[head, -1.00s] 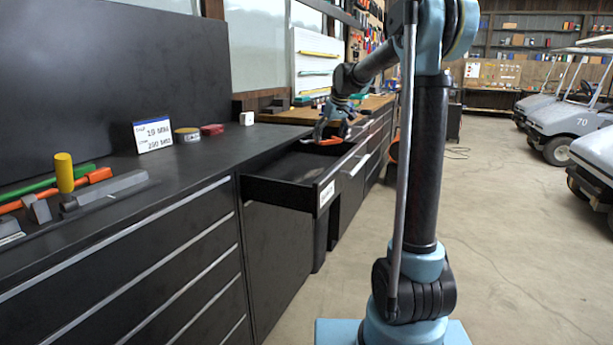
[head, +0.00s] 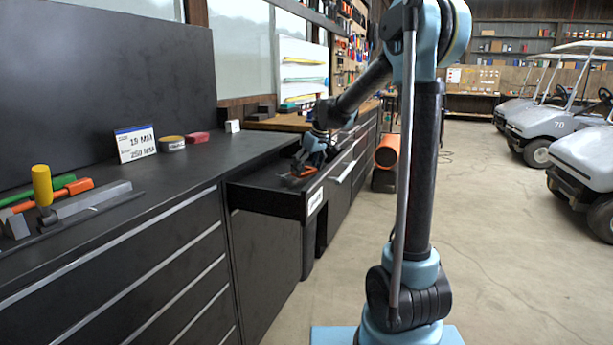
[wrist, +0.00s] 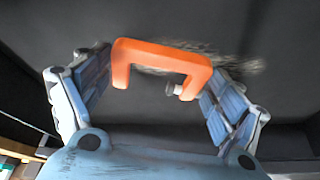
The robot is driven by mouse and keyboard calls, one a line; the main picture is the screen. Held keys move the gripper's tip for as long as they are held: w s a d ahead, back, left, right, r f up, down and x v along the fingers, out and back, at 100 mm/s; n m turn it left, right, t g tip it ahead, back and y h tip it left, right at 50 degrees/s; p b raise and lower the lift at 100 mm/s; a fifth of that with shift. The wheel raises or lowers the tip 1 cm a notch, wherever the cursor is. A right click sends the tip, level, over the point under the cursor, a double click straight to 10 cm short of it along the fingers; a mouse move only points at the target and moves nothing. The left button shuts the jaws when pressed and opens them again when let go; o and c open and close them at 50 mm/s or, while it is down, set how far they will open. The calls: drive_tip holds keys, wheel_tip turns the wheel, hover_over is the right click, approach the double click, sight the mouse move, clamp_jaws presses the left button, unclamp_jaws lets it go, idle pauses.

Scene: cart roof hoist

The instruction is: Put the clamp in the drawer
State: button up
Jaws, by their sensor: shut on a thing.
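The clamp is an orange C-shaped piece (wrist: 160,52) with a small grey screw, seen in the wrist view. My gripper (wrist: 160,68) is shut on it, one finger at each side. In the head view, my gripper (head: 302,163) and the orange clamp (head: 306,172) are low over the open black drawer (head: 262,196), toward its far side. The drawer's front carries a white label. Dark surface fills the wrist view behind the clamp. I cannot tell whether the clamp touches the drawer's floor.
An orange cylinder (head: 387,150) stands beyond the drawer. Carts (head: 545,130) are at the right; the floor between is clear.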

wheel_tip(320, 180, down, 2)
drive_tip(key=shift+f, duration=0.2)
drive_tip(key=o, duration=1.1)
drive_tip(key=v, duration=1.2)
